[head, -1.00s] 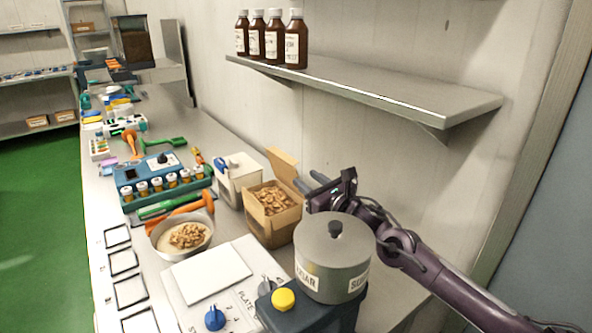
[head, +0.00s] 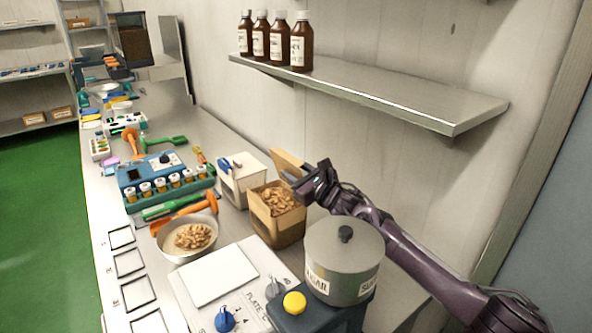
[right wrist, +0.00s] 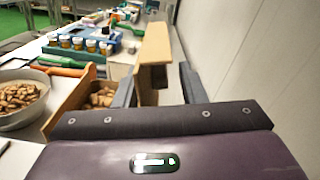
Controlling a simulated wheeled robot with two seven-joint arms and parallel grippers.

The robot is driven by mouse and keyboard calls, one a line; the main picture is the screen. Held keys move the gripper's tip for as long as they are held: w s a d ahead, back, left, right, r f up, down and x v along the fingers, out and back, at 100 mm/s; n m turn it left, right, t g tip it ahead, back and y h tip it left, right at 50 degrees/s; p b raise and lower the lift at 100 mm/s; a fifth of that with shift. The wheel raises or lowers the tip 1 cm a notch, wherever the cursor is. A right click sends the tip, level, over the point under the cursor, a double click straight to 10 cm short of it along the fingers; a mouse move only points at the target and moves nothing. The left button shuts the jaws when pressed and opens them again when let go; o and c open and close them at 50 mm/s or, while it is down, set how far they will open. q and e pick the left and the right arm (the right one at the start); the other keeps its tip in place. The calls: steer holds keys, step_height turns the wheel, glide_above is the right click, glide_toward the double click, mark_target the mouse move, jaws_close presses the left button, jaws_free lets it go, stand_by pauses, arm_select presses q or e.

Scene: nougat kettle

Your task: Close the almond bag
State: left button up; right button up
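The almond bag (head: 278,226) is a brown, box-shaped bag on the counter, full of almonds. Its top is open and its flap (head: 288,162) stands up at the back right side. My right gripper (head: 294,184) is beside the bag's right edge, close to the flap. In the right wrist view the two dark fingers (right wrist: 157,88) are spread wide, and the flap (right wrist: 154,44) shows between them. I cannot tell whether a finger touches it. The bag's left wall and almonds (right wrist: 101,98) show left of the fingers. My left gripper is not in view.
A grey sugar pot (head: 343,262) stands just in front of my right arm. A bowl of nuts (head: 187,239) and a white box (head: 243,178) stand near the bag. The wall shelf (head: 385,97) with brown bottles (head: 302,42) hangs above.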

steer(key=shift+c, duration=0.5)
jaws_close()
steer(key=shift+a+f+b, duration=0.15)
steer(key=shift+b, duration=0.2)
steer(key=shift+s+a+f+n+b, duration=0.1)
steer(key=shift+a+n+b, duration=0.05)
steer(key=shift+n+b, duration=0.35)
steer(key=shift+s+a+f+n+b, duration=0.45)
steer(key=shift+n+b, duration=0.6)
steer(key=shift+b, duration=0.8)
steer(key=shift+s+a+f+n+b, duration=0.15)
steer(key=shift+a+n+b, duration=0.35)
steer(key=shift+n+b, duration=0.95)
steer(key=shift+s+a+f+n+b, duration=0.25)
steer(key=shift+s+a+n+b, duration=0.25)
steer(key=shift+b, duration=1.8)
steer(key=shift+w, duration=0.1)
steer(key=shift+o, duration=0.5)
jaws_free()
